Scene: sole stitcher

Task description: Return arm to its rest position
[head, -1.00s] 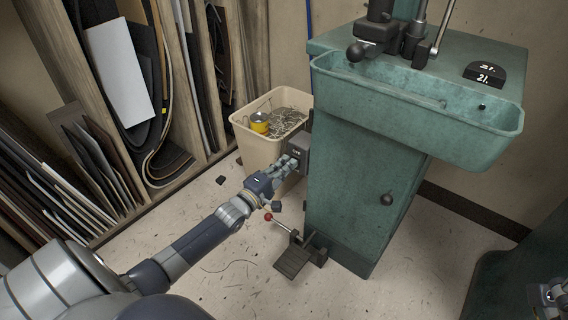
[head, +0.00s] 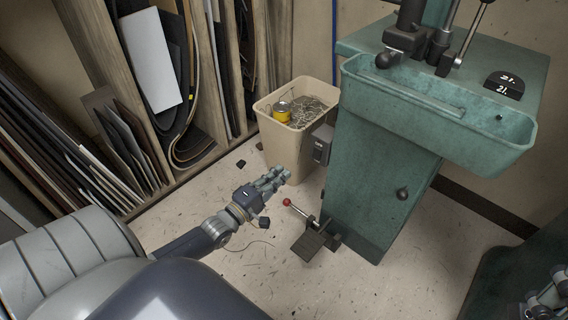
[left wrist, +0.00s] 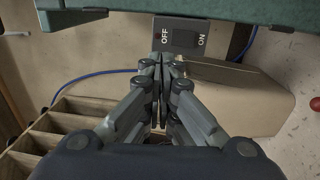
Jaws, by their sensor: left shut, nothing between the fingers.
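My left gripper (head: 272,180) is shut and empty in the head view, in front of the beige bin and left of the green machine. In the left wrist view its fingers (left wrist: 166,62) are closed together. The grey switch box (head: 322,144) is on the left side of the green machine (head: 375,185), apart from the gripper. In the left wrist view the switch box (left wrist: 188,36) bears the words OFF and ON, beyond the fingertips. Part of my right gripper (head: 550,296) shows at the lower right edge; its jaws are not clear.
The beige bin (head: 277,139) holds scraps and a yellow can. A pedal (head: 309,243) and a red-knobbed lever (head: 287,202) are low beside the machine. A wooden rack (head: 150,197) with sheets stands at the left. Speckled floor is open below the gripper.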

